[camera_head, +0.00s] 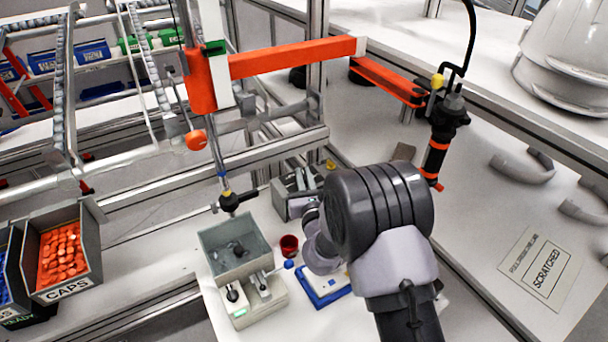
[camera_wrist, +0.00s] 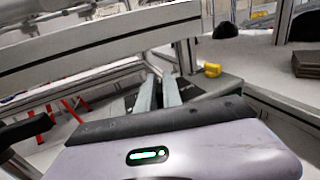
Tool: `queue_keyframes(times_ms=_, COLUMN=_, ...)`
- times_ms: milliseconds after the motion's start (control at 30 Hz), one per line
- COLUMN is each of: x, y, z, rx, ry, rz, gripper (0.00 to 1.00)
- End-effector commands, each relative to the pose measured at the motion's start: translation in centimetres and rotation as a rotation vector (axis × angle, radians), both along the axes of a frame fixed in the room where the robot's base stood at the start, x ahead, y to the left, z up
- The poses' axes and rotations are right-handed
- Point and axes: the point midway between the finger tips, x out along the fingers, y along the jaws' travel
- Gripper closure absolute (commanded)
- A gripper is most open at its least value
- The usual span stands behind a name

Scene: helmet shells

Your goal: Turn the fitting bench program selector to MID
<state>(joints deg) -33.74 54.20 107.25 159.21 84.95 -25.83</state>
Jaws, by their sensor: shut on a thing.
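A grey box (camera_head: 290,205) stands on the white fitting bench, just left of my arm in the head view. My gripper (camera_head: 300,182) reaches over it, with its body mostly hidden behind my wrist. In the wrist view its two grey fingers (camera_wrist: 160,93) are close together with a narrow gap, over the dark top of the box (camera_wrist: 218,84). They are shut on a small part there, apparently the program selector, which the fingers largely hide. I cannot read its markings or setting. A yellow knob (camera_wrist: 212,69) sits at the box's far edge, apart from the fingers.
A clear-walled bin (camera_head: 235,270) on a base with small black levers and a green light stands left, with a red cup (camera_head: 289,246) and blue-edged tray (camera_head: 318,300) nearby. An orange arm (camera_head: 290,57) hangs overhead. White helmet shells (camera_head: 568,60) are at right.

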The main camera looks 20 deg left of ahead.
Motion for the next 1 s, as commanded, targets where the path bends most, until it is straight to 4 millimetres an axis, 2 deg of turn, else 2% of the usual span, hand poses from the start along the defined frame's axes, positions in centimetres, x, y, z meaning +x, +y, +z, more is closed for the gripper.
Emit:
queue_keyframes(times_ms=33, x=-0.17, y=-0.05, z=-0.56, rx=-0.008, ry=0.009, rz=-0.003, gripper=1.0)
queue_keyframes(times_ms=433, x=-0.16, y=-0.07, z=-0.65, rx=-0.008, ry=0.009, rz=-0.01, gripper=1.0)
queue_keyframes(times_ms=467, x=-0.16, y=-0.07, z=-0.65, rx=-0.008, ry=0.01, rz=-0.009, gripper=0.88)
queue_keyframes(times_ms=567, x=-0.16, y=-0.07, z=-0.66, rx=-0.008, ry=0.01, rz=-0.009, gripper=0.68)
queue_keyframes(times_ms=1000, x=-0.1, y=-0.12, z=-0.57, rx=-0.007, ry=0.009, rz=-0.011, gripper=0.68)
